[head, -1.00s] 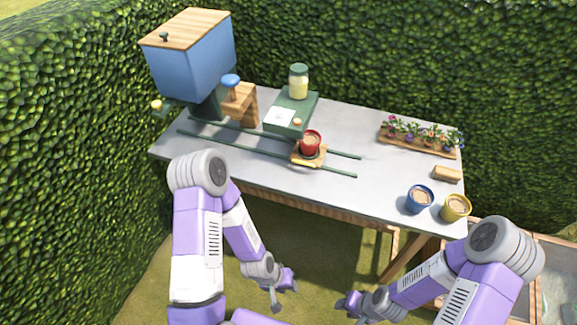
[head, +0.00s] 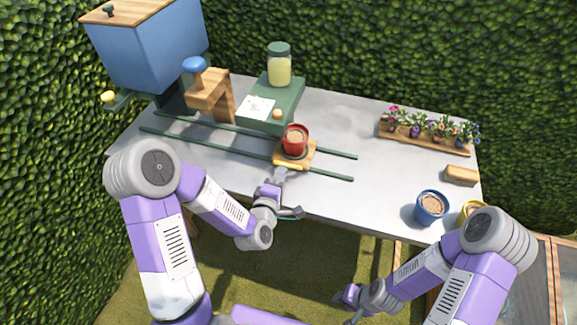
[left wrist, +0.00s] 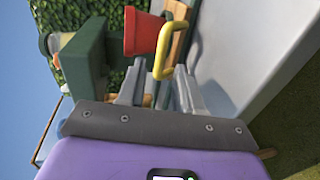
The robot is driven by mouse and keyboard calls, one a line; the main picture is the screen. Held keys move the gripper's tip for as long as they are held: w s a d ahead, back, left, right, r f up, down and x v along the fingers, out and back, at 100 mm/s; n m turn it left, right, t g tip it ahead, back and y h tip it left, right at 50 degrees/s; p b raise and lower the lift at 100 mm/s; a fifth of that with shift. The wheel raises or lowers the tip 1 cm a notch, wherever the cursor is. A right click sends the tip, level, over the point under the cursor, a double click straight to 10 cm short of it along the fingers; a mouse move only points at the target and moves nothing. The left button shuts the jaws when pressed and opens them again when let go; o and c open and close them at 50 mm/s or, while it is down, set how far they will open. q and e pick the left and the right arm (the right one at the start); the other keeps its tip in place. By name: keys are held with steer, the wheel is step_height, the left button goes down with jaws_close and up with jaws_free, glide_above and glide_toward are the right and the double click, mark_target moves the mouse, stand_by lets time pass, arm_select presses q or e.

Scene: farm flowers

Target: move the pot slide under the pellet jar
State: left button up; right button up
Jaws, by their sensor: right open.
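The pot slide (head: 309,157) is a small wooden carriage on two green rails, carrying a red pot (head: 295,138). Its yellow handle (head: 287,167) faces my left gripper (head: 287,194). In the left wrist view the yellow handle (left wrist: 179,46) lies just beyond and between the open fingers (left wrist: 157,88); I cannot tell whether they touch it. The red pot (left wrist: 143,33) shows there too. The pellet jar (head: 279,66), green-lidded with pale yellow contents, stands on a green housing (head: 285,98) behind and left of the slide. My right gripper (head: 346,306) is open and empty at the front.
A blue hopper (head: 150,48) and a blue-topped wooden press (head: 203,84) stand at the left. A flower tray (head: 425,143), wooden block (head: 461,175), blue pot (head: 431,208) and partly hidden yellow pot (head: 470,210) are at the right. The tabletop (head: 370,190) between is clear.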

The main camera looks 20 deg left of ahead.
mark_target(287, 164)
arm_select(q)
steer(key=w+b, duration=0.1)
steer(key=f+b, duration=0.1)
steer(key=b, duration=0.1)
steer(key=shift+w, duration=0.4)
steer(key=x, duration=0.3)
steer(key=shift+w+r, duration=0.15)
steer(key=shift+w, duration=0.25)
steer(key=shift+w+d, duration=0.1)
steer(key=shift+w, duration=0.55)
steer(key=shift+c, duration=0.3)
jaws_close()
